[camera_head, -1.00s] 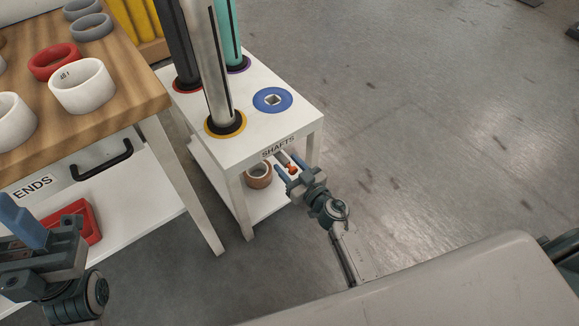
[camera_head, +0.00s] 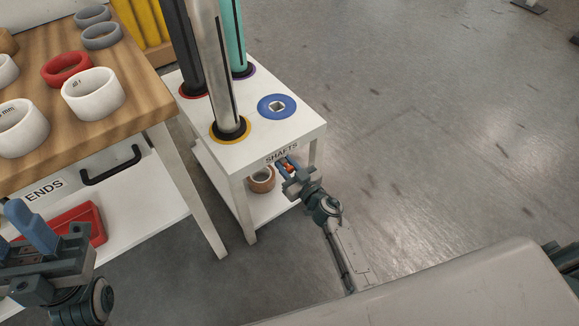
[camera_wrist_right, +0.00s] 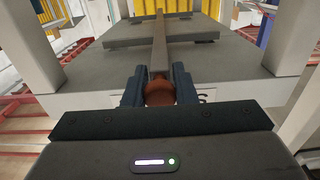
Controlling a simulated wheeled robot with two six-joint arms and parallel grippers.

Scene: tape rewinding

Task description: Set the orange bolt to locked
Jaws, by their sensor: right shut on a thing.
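The orange bolt (camera_head: 289,168) shows as a small orange piece at the front of the white cart, just below its SHAFTS label. My right gripper (camera_head: 285,166) is there with its fingers around it. In the right wrist view the bolt is a dull orange rounded piece (camera_wrist_right: 159,93) between the two blue fingers of that gripper (camera_wrist_right: 159,88), which are shut on it. The fingers hide its sides, so I cannot read its locked or unlocked position. My left gripper (camera_head: 30,228) is at the lower left edge; whether its fingers are apart I cannot tell.
The white cart (camera_head: 300,133) carries several upright shafts and a blue ring (camera_head: 277,106). A brown roll (camera_head: 261,180) lies on its lower shelf. A wooden table (camera_head: 140,104) with rings stands at left. The floor at right is clear.

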